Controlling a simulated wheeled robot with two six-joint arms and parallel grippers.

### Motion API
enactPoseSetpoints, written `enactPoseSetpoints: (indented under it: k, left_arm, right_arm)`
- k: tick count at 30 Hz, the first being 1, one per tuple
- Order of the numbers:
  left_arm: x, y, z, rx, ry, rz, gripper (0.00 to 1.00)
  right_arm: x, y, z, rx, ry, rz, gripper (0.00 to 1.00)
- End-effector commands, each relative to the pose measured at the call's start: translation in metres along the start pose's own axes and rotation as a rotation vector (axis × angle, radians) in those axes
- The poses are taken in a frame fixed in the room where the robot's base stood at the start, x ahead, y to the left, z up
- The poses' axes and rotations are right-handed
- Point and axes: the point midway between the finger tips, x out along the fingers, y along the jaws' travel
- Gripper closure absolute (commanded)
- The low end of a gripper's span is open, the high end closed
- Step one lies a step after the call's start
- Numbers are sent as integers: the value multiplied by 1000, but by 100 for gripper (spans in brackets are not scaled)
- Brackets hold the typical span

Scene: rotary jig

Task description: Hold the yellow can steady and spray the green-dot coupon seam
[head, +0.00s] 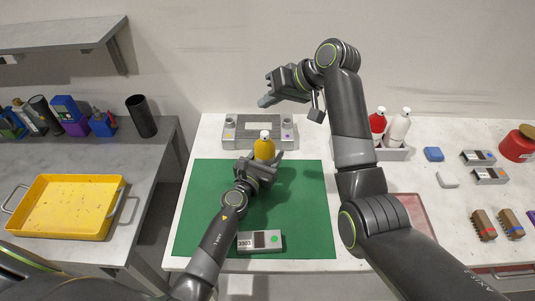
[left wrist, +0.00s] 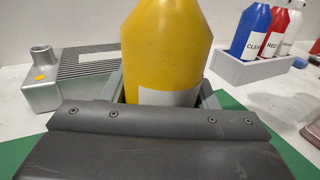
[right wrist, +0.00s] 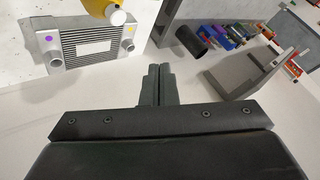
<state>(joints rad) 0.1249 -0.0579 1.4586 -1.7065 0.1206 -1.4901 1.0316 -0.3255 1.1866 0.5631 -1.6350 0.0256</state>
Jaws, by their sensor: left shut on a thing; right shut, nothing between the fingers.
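The yellow can (head: 264,149) with a white cap stands upright at the back of the green mat (head: 310,190). My left gripper (head: 264,160) is shut around it; the can also fills the middle of the left wrist view (left wrist: 165,45), its lower part hidden by the gripper. The coupon (head: 247,242) with a green dot, a dark patch and the label "3303" lies at the mat's front. My right gripper (head: 266,100) is shut and empty, raised above and behind the mat; its closed fingers show in the right wrist view (right wrist: 157,85).
A grey ribbed unit (head: 232,131) with two necks stands behind the can. A grey bottle tray (head: 398,155) holds red and white bottles, plus a blue one in the left wrist view (left wrist: 250,30). Brushes (head: 483,225) and small blocks lie right. A yellow tray (head: 65,205) sits left.

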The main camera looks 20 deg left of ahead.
Motion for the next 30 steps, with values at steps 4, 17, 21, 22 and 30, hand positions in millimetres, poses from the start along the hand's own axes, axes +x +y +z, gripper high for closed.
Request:
enactPoseSetpoints:
  k: [4,17,21,22,30]
  left_arm:
    - [0,0,0,0,-1,0,79]
    - [0,0,0,0,-1,0,79]
    - [0,0,0,0,-1,0,79]
    - [0,0,0,0,-1,0,79]
    - [0,0,0,0,-1,0,79]
  right_arm:
    - [14,9,11,3,-2,-3,100]
    - [50,36,37,1,0,-1,100]
    - [55,39,40,0,-1,-1,100]
    - [55,40,40,0,-1,-1,100]
    - [56,40,41,0,-1,-1,100]
